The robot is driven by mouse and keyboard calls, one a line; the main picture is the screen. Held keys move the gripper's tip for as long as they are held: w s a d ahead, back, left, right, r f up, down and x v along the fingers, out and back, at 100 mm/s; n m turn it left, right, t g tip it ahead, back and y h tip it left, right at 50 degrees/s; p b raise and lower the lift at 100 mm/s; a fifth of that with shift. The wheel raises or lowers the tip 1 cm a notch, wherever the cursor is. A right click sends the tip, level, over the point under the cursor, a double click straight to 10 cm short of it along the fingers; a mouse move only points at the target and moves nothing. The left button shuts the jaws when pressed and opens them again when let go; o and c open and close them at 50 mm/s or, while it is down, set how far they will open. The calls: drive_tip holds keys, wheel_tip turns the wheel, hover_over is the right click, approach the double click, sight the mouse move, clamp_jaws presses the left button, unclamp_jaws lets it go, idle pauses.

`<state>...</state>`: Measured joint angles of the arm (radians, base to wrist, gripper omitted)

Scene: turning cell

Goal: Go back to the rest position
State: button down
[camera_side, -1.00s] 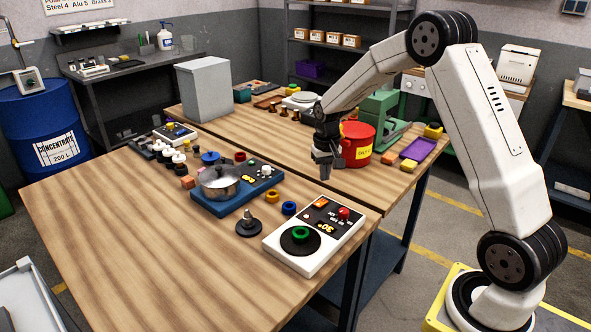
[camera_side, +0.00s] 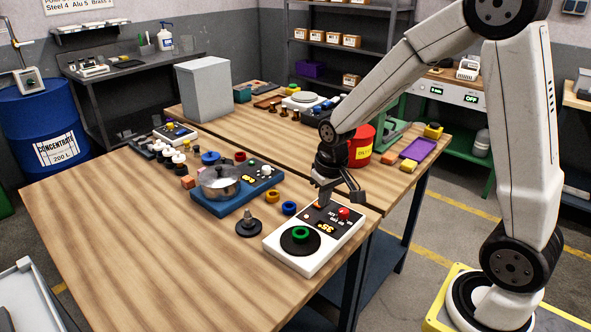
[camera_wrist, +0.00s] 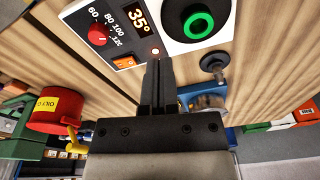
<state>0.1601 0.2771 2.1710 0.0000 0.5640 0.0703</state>
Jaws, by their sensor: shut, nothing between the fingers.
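My gripper (camera_side: 340,196) is shut and empty. In the side view it hangs above the back edge of a white heater box (camera_side: 315,245) with a black round plate, a green ring, a red knob and a display. In the wrist view the closed fingers (camera_wrist: 157,75) point towards this box (camera_wrist: 135,25), whose display reads 35°. The green ring (camera_wrist: 198,24) lies on the black plate there. The gripper seems to be apart from the box. The wrist view does not show the whole arm.
Beside the box stand a dark peg on a base (camera_side: 249,225) and blue and yellow rings. A blue unit (camera_side: 236,192) carries a metal pot. The red can (camera_side: 361,150) and purple tray (camera_side: 418,149) are on the back table. The front left tabletop (camera_side: 110,235) is clear.

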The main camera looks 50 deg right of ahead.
drive_tip(key=s+a+n+t, duration=0.1)
drive_tip(key=s+a+n, duration=0.1)
drive_tip(key=s+a, duration=0.4)
drive_tip(key=shift+s+f+n, duration=0.15)
drive_tip(key=shift+s+n, duration=0.15)
drive_tip(key=shift+s, duration=1.35)
